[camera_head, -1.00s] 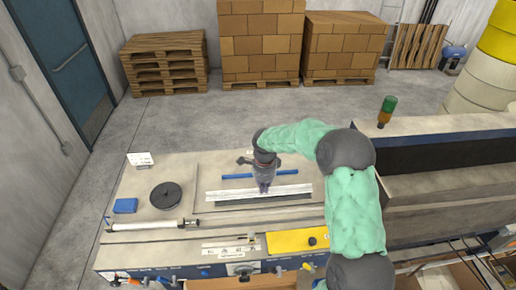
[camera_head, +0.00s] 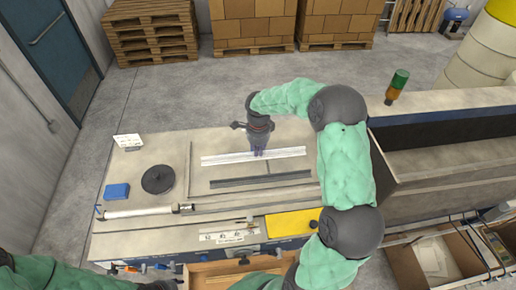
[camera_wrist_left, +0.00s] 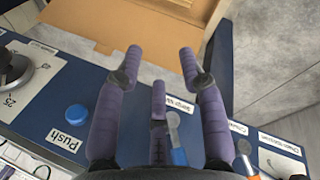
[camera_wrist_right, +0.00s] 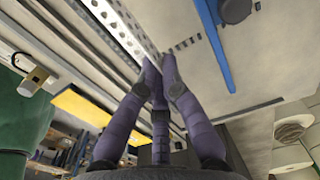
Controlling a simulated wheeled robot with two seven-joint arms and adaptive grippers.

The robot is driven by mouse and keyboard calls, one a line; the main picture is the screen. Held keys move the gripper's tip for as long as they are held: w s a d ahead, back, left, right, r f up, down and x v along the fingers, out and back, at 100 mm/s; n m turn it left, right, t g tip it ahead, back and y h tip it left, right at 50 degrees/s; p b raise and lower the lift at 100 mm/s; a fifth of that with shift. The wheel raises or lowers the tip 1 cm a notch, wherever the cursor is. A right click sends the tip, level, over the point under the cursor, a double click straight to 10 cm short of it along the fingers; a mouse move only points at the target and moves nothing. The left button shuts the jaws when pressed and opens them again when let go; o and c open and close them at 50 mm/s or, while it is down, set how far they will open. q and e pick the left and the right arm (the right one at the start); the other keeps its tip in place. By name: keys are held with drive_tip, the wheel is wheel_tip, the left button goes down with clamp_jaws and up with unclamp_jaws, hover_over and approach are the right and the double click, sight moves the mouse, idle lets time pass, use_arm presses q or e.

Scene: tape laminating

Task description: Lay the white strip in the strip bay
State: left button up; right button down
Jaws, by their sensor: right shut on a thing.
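The white strip (camera_head: 253,156) is a long pale bar lying left to right across the bench in the head view. My right gripper (camera_head: 258,152) is shut on it near its middle, from above. The strip appears raised above the bench top. A long dark band (camera_head: 260,181), perhaps the strip bay, lies in front of it, with a gap between. In the right wrist view, the shut fingertips (camera_wrist_right: 155,75) are at the pale perforated strip (camera_wrist_right: 115,25). My left gripper (camera_wrist_left: 160,62) is open and empty near the bench's front panel.
A blue bar (camera_wrist_right: 215,45) shows in the right wrist view. On the bench are a black disc (camera_head: 158,180), a blue block (camera_head: 117,191), a white roller (camera_head: 140,211) and a yellow plate (camera_head: 292,223). A blue push button (camera_wrist_left: 77,114) sits near the left gripper.

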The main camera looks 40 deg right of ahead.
sight(258, 167)
drive_tip(key=shift+w+f+b, duration=0.1)
drive_tip(key=shift+f+b, duration=0.2)
drive_tip(key=shift+f, duration=0.6)
wheel_tip(258, 167, down, 2)
drive_tip(key=shift+b, duration=0.4)
wheel_tip(258, 167, down, 2)
drive_tip(key=shift+f+b, duration=0.1)
drive_tip(key=shift+b, duration=0.9)
drive_tip(key=shift+b, duration=0.95)
drive_tip(key=shift+f+b, duration=0.7)
drive_tip(key=shift+b, duration=0.5)
idle(1.1)
drive_tip(key=c, duration=1.3)
unclamp_jaws()
drive_tip(key=shift+c, duration=0.2)
drive_tip(key=shift+r, duration=0.1)
